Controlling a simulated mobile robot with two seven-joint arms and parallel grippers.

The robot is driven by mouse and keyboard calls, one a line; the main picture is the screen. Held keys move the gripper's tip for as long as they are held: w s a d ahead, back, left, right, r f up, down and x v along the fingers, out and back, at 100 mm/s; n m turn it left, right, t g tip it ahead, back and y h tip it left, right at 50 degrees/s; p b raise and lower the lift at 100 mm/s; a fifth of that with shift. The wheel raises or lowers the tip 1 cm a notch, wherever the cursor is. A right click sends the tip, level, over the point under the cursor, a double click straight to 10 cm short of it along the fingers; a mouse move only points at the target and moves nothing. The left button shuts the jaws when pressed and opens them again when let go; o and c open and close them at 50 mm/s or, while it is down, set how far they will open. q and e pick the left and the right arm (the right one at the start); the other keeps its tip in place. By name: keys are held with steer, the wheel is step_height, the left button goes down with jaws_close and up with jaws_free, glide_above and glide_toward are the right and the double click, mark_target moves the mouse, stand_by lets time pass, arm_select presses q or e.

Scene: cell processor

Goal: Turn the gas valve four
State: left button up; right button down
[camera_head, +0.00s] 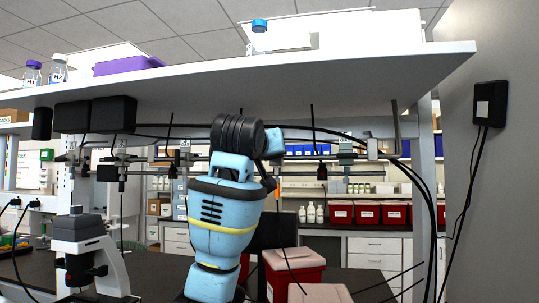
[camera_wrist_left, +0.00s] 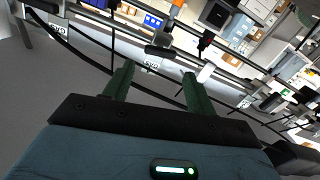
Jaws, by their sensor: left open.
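Several small valves hang on a pipe rail under the shelf in the head view, among them one with a black handle (camera_head: 322,171) and one at the left (camera_head: 122,155). I cannot tell which is gas valve four. In the left wrist view my left gripper (camera_wrist_left: 158,82) is open and empty, its two green fingers apart. A black valve handle (camera_wrist_left: 158,51) with a white tag (camera_wrist_left: 150,65) lies just beyond the fingertips, roughly in line with the gap, apart from them. In the head view my blue arm hides the gripper. My right gripper is not in view.
The white shelf (camera_head: 270,83) overhangs the rail, with bottles (camera_head: 58,69) and a purple box (camera_head: 128,65) on top. Black cables (camera_head: 425,190) hang at the right. A microscope (camera_head: 88,250) and a red bin (camera_head: 293,272) stand on the bench below.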

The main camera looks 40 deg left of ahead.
arm_select(q)
steer(key=shift+o, duration=1.3)
steer(key=shift+s+a+f+t, duration=0.1)
steer(key=shift+s+f+t, duration=0.05)
steer(key=shift+f+t, duration=0.2)
steer(key=shift+r, duration=0.1)
steer(key=x, duration=0.7)
steer(key=shift+w, duration=0.35)
steer(key=shift+c, duration=0.4)
steer(key=c, duration=0.9)
steer(key=shift+m, duration=1.2)
steer(key=shift+a, duration=0.1)
